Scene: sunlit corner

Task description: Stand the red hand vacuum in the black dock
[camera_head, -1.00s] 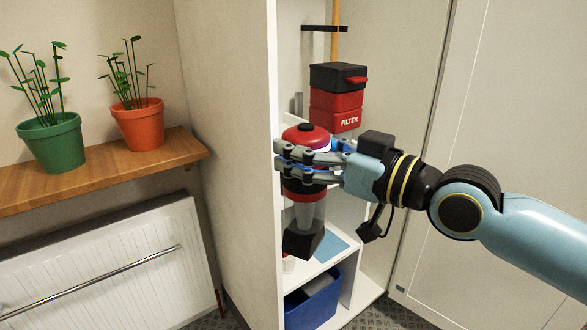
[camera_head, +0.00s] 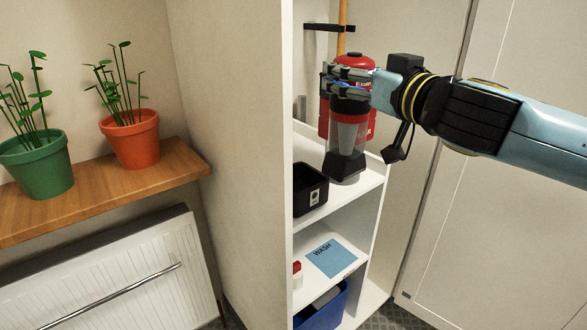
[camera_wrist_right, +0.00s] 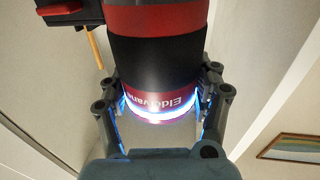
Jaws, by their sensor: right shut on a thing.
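The red hand vacuum (camera_head: 347,130) is upright, nozzle down, with a red top, black band and clear lower part. My right gripper (camera_head: 330,81) is shut around its upper body. In the right wrist view the vacuum (camera_wrist_right: 150,65) fills the middle between the fingers, its label upside down. The black dock (camera_head: 309,194) is an open-topped box on the white shelf, left of the vacuum's dark nozzle and partly hidden by the cabinet wall. The nozzle is outside the dock; whether it touches the shelf, I cannot tell. My left gripper is not in view.
A red object (camera_head: 372,126) stands close behind the vacuum. The cabinet side wall (camera_head: 240,150) borders the dock's left. Below are a blue WASH sheet (camera_head: 331,258) and a blue bin (camera_head: 322,308). Potted plants stand on a wooden shelf (camera_head: 110,188) at left.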

